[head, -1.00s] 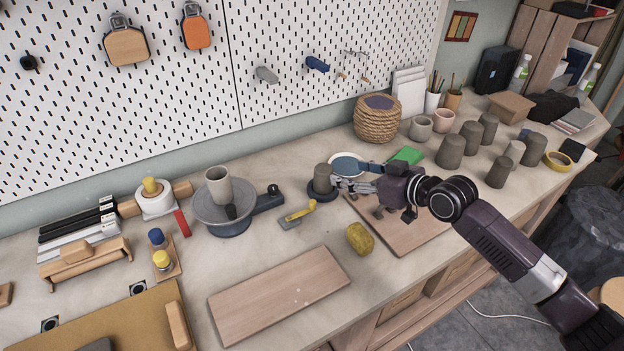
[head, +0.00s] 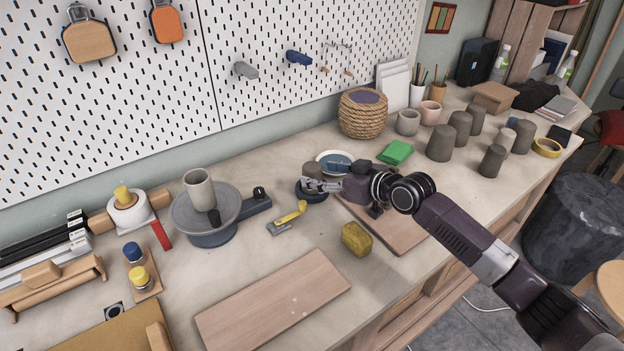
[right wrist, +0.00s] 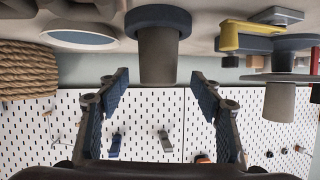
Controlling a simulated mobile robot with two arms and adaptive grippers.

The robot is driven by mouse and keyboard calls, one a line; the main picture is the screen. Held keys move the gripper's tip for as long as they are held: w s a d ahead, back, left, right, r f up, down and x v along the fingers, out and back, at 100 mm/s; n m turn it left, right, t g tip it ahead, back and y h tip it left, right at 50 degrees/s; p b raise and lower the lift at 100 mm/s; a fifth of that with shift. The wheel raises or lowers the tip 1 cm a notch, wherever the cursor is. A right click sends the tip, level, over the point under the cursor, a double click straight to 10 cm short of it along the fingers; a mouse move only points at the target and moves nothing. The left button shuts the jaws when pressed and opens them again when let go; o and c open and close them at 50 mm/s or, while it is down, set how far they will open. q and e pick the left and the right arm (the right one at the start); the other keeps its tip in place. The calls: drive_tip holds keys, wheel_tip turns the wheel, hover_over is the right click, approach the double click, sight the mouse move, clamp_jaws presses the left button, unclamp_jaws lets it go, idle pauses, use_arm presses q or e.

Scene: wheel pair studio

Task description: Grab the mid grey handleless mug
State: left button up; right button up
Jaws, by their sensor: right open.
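A mid grey handleless mug (head: 312,170) stands upright on a small dark round stand (head: 311,192) near the middle of the bench. The right gripper (right wrist: 158,88) is open, with a finger on either side and clear space to the mug. My left gripper is not in view.
A banding wheel (head: 206,214) with a pale cup (head: 198,189) stands to the left. A yellow-handled tool (head: 288,218), a yellow sponge (head: 356,239) and a wooden board (head: 275,300) lie nearby. Several darker cups (head: 440,143) stand at right, past a rope-wrapped pot (head: 362,114).

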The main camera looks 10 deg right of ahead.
drive_tip(key=shift+p+x, duration=0.35)
drive_tip(key=shift+x, duration=1.8)
drive_tip(key=shift+w+d, duration=0.1)
drive_tip(key=shift+d, duration=0.05)
drive_tip(key=shift+c, duration=0.3)
drive_tip(key=shift+r, duration=0.1)
drive_tip(key=c, duration=1.4)
drive_tip(key=shift+r, duration=0.1)
drive_tip(key=shift+c, duration=0.2)
